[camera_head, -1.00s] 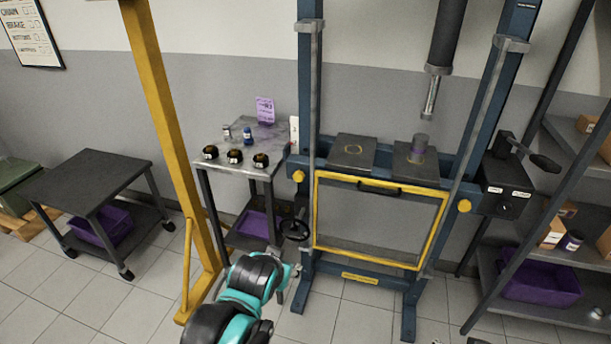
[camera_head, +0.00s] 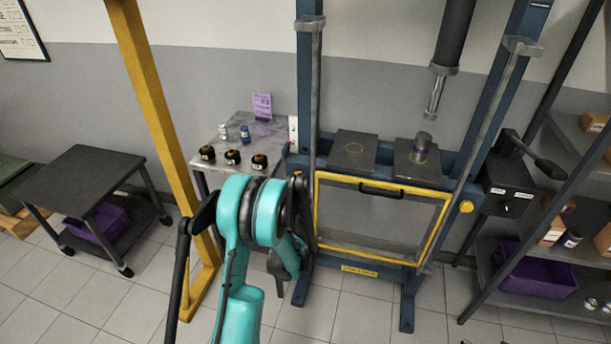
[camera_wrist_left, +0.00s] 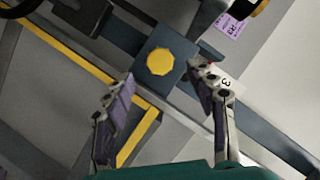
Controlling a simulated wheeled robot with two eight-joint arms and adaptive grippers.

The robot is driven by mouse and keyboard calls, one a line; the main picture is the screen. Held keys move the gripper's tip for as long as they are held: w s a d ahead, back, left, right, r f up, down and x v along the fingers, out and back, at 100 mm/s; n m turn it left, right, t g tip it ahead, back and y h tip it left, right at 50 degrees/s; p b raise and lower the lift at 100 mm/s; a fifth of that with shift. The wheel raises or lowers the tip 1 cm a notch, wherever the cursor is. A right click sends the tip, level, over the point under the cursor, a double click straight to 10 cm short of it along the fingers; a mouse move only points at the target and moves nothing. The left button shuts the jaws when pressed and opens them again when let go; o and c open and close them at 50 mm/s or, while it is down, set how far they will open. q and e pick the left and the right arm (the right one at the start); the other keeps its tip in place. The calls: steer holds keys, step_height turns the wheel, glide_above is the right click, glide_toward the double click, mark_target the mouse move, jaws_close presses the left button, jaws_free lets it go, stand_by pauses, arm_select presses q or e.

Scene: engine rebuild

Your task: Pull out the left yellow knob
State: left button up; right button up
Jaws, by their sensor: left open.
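The left yellow knob (camera_wrist_left: 160,62) shows in the left wrist view as a yellow many-sided disc on a dark blue plate of the press. My left gripper (camera_wrist_left: 162,76) is open, with one finger to either side of the knob's line in the picture. The knob lies just beyond the fingertips, and I see no contact. In the head view my teal left arm (camera_head: 235,220) reaches up to the press's left post and hides this knob. The right yellow knob (camera_head: 466,206) is in plain view on the right post. My right gripper is not in view.
The blue press frame (camera_head: 408,290) holds a yellow-edged guard (camera_head: 380,262) and two dark plates. A grey side table (camera_head: 215,162) with several black-and-yellow items stands left of it, near a yellow post (camera_head: 155,110). Shelving (camera_head: 545,290) stands at right.

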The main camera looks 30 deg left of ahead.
mark_target(298, 179)
arm_select(q)
steer(key=b+x, duration=0.1)
steer(key=x, duration=0.6)
steer(key=shift+d+f+b, duration=0.1)
steer(key=shift+f+b, duration=0.05)
steer(key=shift+b, duration=0.2)
steer(key=shift+w+a, duration=0.25)
steer(key=shift+w, duration=0.15)
